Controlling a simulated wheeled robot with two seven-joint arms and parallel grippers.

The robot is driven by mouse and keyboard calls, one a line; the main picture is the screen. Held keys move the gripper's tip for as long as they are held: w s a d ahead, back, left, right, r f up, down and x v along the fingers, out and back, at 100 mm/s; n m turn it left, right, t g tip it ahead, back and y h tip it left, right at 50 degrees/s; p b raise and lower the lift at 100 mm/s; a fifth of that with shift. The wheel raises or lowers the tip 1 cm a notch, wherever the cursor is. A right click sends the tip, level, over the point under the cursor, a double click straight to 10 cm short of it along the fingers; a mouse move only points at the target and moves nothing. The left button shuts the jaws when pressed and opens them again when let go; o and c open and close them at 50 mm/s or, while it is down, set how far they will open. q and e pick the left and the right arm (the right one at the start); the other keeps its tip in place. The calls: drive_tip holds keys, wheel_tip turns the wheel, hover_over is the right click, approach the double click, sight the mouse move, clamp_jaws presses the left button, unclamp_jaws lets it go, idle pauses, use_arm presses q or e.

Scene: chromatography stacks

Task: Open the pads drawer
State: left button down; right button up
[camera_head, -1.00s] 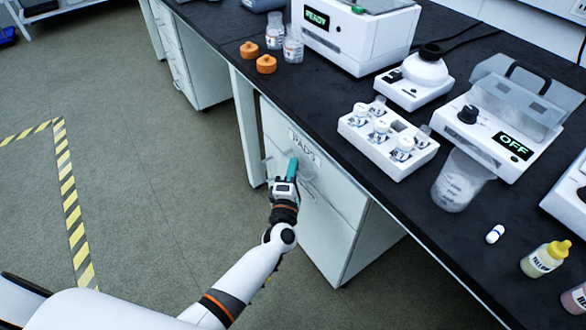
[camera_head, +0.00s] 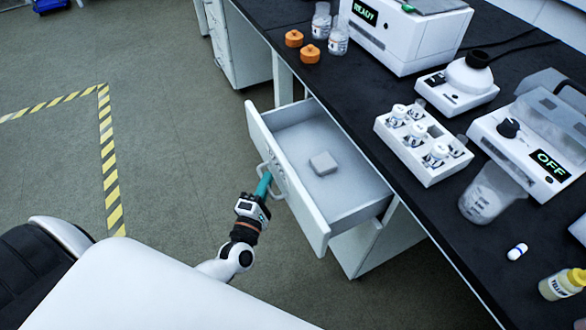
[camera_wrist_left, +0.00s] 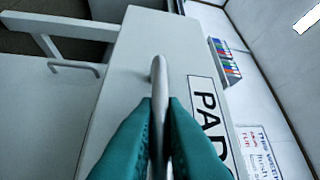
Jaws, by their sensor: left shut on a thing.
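The pads drawer (camera_head: 287,196) stands pulled out from under the black bench in the head view. Its inside shows, with a small pale grey block (camera_head: 323,163) lying in it. My left gripper (camera_head: 265,182) is at the drawer's front, its teal fingers shut on the bar handle (camera_head: 275,182). In the left wrist view the teal fingers close on the handle (camera_wrist_left: 159,85) from both sides, beside the label (camera_wrist_left: 210,120) that reads "PAD", its end hidden by a finger. My right gripper is not in view.
On the black bench (camera_head: 370,152) stand a white vial rack (camera_head: 420,145), a device showing OFF (camera_head: 535,140), a device showing READY (camera_head: 405,35), a beaker (camera_head: 490,195) and two orange caps (camera_head: 310,54). The floor left of the drawer is clear, with striped tape (camera_head: 108,150).

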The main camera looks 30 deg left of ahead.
use_arm(q)
drive_tip(key=s+a+p, duration=0.1)
drive_tip(key=s+a, duration=1)
drive_tip(key=s, duration=0.3)
drive_tip(key=shift+s, duration=0.2)
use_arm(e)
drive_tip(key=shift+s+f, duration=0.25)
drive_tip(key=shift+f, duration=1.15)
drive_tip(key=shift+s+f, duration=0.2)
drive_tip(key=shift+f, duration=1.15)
use_arm(q)
drive_tip(key=shift+f, duration=0.1)
drive_tip(key=c, duration=1.5)
unclamp_jaws()
drive_tip(key=s+d+f, duration=0.1)
drive_tip(key=s, duration=1)
drive_tip(key=shift+s+d+f, duration=0.25)
drive_tip(key=shift+s+f, duration=0.05)
drive_tip(key=shift+s, duration=0.1)
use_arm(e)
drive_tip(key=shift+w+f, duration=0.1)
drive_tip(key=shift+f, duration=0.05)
